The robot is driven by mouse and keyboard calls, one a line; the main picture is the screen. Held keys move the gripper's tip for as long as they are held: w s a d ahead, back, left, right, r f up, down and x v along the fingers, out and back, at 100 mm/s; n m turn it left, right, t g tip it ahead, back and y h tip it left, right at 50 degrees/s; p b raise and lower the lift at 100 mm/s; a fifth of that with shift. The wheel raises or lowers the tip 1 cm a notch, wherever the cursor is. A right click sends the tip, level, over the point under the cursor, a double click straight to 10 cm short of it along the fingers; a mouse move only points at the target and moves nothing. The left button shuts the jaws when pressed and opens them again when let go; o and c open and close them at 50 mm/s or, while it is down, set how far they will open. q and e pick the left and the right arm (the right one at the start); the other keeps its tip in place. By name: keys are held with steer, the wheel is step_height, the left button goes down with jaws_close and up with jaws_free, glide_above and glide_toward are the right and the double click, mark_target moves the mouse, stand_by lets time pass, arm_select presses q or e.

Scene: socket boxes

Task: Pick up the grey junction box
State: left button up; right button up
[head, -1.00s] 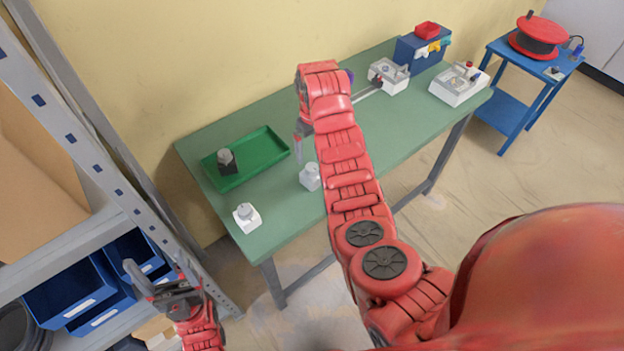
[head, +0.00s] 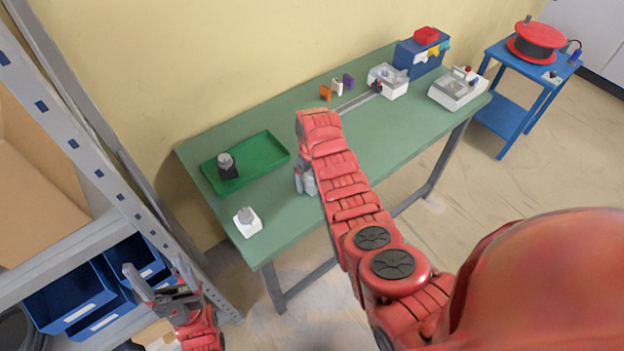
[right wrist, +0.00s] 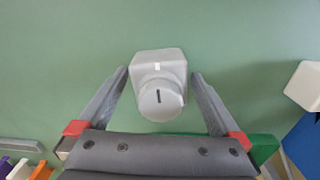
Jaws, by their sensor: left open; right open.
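The grey junction box (right wrist: 160,62), a square base with a round slotted knob on it, stands on the green workbench. In the right wrist view it lies between the two fingers of my right gripper (right wrist: 160,75), with a gap on each side. That gripper is open. In the head view the junction box (head: 310,185) is partly hidden by my right gripper (head: 301,180) and arm. My left gripper (head: 155,268) is open and empty, in front of the shelf at the lower left.
A green tray (head: 269,153) holds a black box with a grey knob (head: 227,168). A white box with a grey knob (head: 247,222) stands at the front left edge. Orange, white and purple pieces (head: 337,88) and white boxes (head: 458,88) are further right.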

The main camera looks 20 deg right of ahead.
steer(key=c, duration=1.4)
steer(key=shift+c, duration=0.2)
